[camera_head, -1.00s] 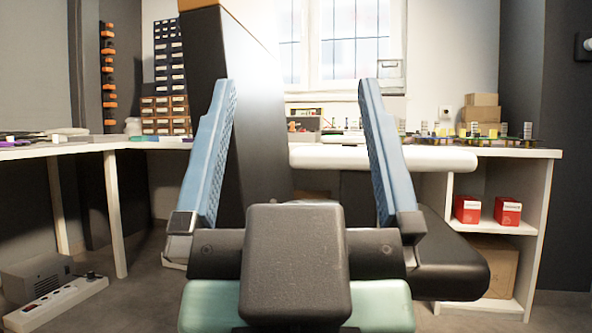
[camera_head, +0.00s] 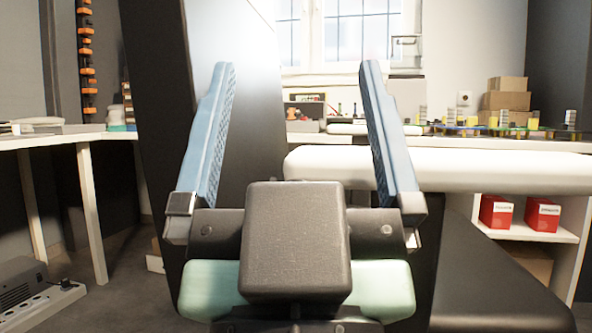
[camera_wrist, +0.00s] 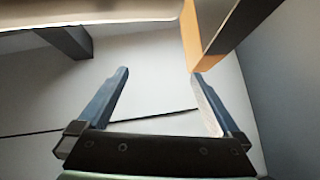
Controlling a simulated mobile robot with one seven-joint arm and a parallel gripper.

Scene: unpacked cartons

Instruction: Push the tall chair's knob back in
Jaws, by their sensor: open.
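My gripper (camera_head: 297,68) is open and empty, its two blue fingers pointing up and apart; it also shows in the wrist view (camera_wrist: 161,75). A large dark panel (camera_head: 160,90) rises behind its left finger. A long white padded piece (camera_head: 470,170) lies behind and right of the right finger, with a dark wedge-like part (camera_head: 500,280) below it. These may belong to the tall chair, but I cannot tell. No knob can be made out. In the wrist view, a dark post with an orange-brown face (camera_wrist: 203,45) stands near the right fingertip.
A white table (camera_head: 65,141) runs along the left, with a power strip (camera_head: 45,305) on the floor below. A cluttered white bench stands at the back right, with cartons (camera_head: 507,95) on top and red boxes (camera_head: 542,215) on its shelf. A window (camera_head: 350,35) is behind.

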